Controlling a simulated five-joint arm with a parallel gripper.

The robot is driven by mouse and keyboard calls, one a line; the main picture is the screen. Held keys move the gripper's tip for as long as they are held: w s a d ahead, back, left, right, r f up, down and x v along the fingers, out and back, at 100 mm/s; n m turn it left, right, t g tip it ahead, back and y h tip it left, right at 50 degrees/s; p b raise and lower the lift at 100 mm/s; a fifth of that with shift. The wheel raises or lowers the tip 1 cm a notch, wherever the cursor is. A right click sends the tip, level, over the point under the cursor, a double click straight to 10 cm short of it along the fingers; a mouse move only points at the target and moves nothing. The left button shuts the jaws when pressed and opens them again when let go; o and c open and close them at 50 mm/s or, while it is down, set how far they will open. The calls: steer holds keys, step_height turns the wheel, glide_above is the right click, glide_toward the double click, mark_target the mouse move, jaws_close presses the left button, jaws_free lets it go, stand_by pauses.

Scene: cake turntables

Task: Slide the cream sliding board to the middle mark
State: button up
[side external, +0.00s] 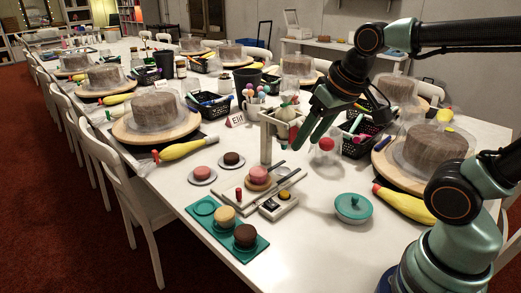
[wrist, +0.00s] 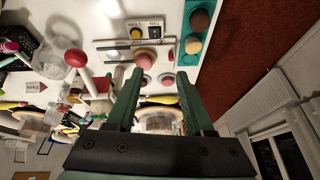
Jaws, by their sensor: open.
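A cream board (side external: 232,195) lies flat on the table in the side external view, with a small red knob (side external: 238,193) standing on it. A dark rail (side external: 287,181) runs along it, and a pink cake on a round wooden disc sits at its far side. In the wrist view the pale board (wrist: 118,55) is beyond my fingers, near the pink cake (wrist: 145,61). My gripper (side external: 308,137) is open and empty, high above the table and right of the board. Its two fingers also show in the wrist view (wrist: 160,76). I cannot make out the middle mark.
A pale box with a yellow button (side external: 278,204) is beside the board. A teal tray (side external: 207,222) with small cakes lies in front.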

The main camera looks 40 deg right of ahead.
steer(key=w+m+g, duration=0.2)
steer(key=w+m, duration=0.3)
steer(key=w, duration=0.1)
steer(key=m+g, duration=0.3)
steer(key=m, duration=0.9)
glide_above(239, 189)
step_height(239, 189, down, 12)
step_height(239, 189, down, 9)
steer(key=shift+r, duration=0.1)
jaws_close()
steer(key=shift+d, duration=0.1)
steer(key=shift+w+d, duration=0.1)
steer(key=shift+d, duration=5.8)
